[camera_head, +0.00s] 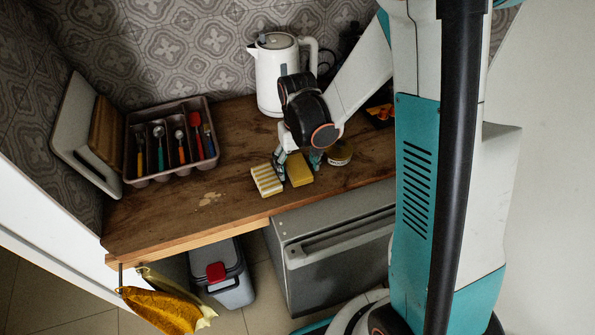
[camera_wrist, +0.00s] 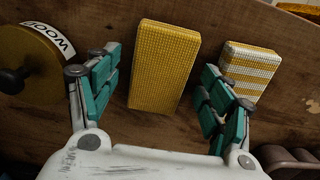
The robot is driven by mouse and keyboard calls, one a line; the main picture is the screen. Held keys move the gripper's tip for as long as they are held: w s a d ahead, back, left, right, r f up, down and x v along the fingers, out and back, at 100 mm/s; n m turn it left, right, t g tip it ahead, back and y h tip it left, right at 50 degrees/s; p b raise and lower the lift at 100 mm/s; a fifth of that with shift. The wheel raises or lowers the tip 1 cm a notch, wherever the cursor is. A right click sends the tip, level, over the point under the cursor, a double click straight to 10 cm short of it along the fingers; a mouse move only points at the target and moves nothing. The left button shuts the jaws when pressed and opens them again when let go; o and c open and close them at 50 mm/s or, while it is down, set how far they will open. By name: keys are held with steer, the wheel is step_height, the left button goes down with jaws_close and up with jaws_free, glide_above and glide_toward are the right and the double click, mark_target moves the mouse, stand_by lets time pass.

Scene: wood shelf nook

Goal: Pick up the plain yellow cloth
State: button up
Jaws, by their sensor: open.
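The plain yellow cloth (camera_wrist: 164,66) is a thick, block-shaped, fine-checked piece on the wood counter; in the head view it (camera_head: 299,170) lies near the front edge. My gripper (camera_wrist: 158,80) is open, with its teal fingers on either side of the yellow cloth and gaps visible between. In the head view my gripper (camera_head: 297,162) is low over the counter at the cloth, partly hiding it. A yellow-and-white striped cloth (camera_wrist: 250,70) lies just outside the finger on the right; it also shows in the head view (camera_head: 267,180).
A round tin (camera_head: 339,153) stands close to the right of my gripper. A white kettle (camera_head: 278,75) is behind. A cutlery tray (camera_head: 172,142) and boards (camera_head: 85,130) are at the left. Yellow fabric (camera_head: 160,308) hangs below the counter edge. The counter's left front (camera_head: 160,225) is mostly clear.

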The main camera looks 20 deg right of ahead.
mark_target(297, 166)
steer(key=c, duration=1.1)
steer(key=shift+c, duration=0.2)
steer(key=shift+r, duration=0.1)
step_height(297, 166, up, 20)
steer(key=p, duration=0.6)
steer(key=o, duration=0.4)
steer(key=c, duration=0.3)
